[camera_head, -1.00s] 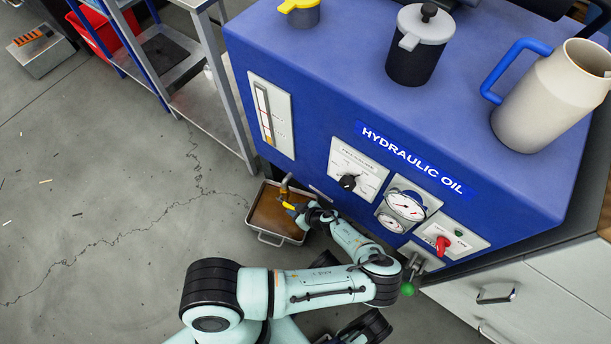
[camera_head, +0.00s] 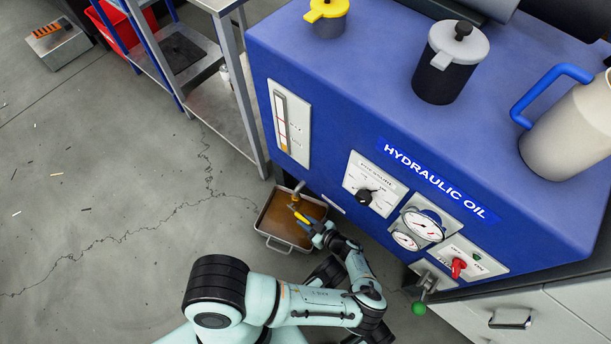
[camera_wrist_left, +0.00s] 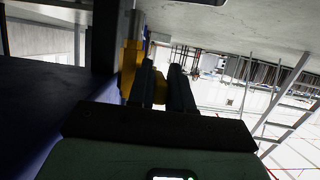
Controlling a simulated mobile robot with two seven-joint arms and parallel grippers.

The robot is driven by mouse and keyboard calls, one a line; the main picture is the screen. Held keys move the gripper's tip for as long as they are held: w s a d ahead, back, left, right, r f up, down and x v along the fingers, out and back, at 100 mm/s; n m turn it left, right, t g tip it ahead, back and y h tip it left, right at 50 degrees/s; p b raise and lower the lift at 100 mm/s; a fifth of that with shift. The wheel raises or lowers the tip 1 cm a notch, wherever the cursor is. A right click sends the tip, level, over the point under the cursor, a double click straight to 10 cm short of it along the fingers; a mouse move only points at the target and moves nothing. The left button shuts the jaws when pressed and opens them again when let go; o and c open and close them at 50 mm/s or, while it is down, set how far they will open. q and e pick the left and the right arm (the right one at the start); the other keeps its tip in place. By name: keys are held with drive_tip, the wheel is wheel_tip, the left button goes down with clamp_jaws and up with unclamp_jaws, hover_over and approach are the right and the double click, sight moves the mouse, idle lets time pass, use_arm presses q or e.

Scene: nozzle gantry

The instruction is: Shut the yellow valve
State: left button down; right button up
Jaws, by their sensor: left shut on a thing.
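The yellow valve (camera_head: 297,213) sits low at the machine's left front corner, by a brass pipe (camera_head: 299,188) above a tray of brown oil. In the head view it is small and partly covered by my left gripper (camera_head: 304,219), whose fingers are at its handle. In the left wrist view a yellow body (camera_wrist_left: 130,62) stands upright beside the fingers. A yellow piece (camera_wrist_left: 160,88) shows between the two dark fingers of my left gripper (camera_wrist_left: 163,85), which is shut on it. The exact handle angle is hard to tell. My right gripper is not in view.
The blue hydraulic oil machine (camera_head: 345,110) stands close behind my gripper. The metal drip tray (camera_head: 267,232) lies under the valve. A shelf rack (camera_head: 235,95) stands left; open floor lies beyond.

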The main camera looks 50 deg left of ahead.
use_arm(q)
drive_tip(key=shift+f, duration=0.1)
drive_tip(key=c, duration=1.4)
unclamp_jaws()
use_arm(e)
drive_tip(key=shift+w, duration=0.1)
use_arm(q)
drive_tip(key=p+v, duration=0.1)
drive_tip(key=v, duration=1.2)
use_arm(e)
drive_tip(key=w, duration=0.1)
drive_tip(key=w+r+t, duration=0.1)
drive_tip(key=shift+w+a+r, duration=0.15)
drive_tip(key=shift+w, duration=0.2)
